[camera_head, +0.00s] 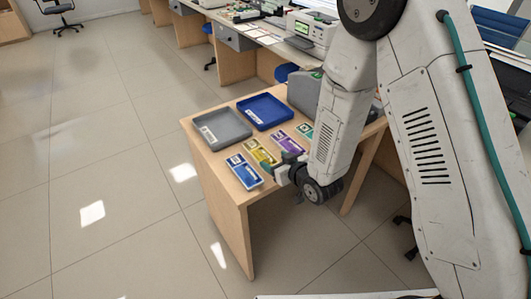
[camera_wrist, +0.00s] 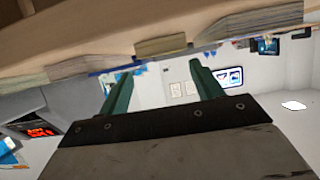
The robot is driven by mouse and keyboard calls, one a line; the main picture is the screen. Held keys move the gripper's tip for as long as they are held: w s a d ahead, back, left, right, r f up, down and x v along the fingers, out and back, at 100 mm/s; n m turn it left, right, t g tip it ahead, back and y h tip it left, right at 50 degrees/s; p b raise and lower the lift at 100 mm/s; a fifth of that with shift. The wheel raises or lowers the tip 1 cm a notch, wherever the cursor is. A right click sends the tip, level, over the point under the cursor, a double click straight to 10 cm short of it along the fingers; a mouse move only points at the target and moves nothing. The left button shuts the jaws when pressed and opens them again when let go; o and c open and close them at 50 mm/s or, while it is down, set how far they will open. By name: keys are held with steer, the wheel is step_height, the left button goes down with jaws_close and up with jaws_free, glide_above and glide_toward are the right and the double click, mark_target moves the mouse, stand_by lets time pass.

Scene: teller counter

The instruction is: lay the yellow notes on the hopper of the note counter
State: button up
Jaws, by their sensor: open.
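The yellow notes (camera_head: 259,151) lie flat on the wooden table in the head view, between a blue bundle and a purple bundle. My gripper (camera_head: 271,171) is low at the table's front edge, just in front of the yellow notes, open and empty. The grey note counter (camera_head: 303,92) stands at the table's back right, largely hidden by my arm. I cannot make out its hopper. A grey machine with a red display (camera_wrist: 40,128) shows in the wrist view.
The blue bundle (camera_head: 244,172), purple bundle (camera_head: 285,139) and green bundle (camera_head: 305,131) lie in the same row, close by. A grey tray (camera_head: 207,140) and a blue tray (camera_head: 246,121) stand behind them. Open floor lies left of the table (camera_head: 222,190).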

mark_target(261, 153)
steer(key=x, duration=0.5)
steer(key=shift+w+a+f, duration=0.1)
steer(key=shift+a, duration=0.5)
steer(key=shift+w+a+f, duration=0.2)
steer(key=shift+w, duration=0.25)
steer(key=c, duration=0.8)
steer(key=shift+r, duration=0.1)
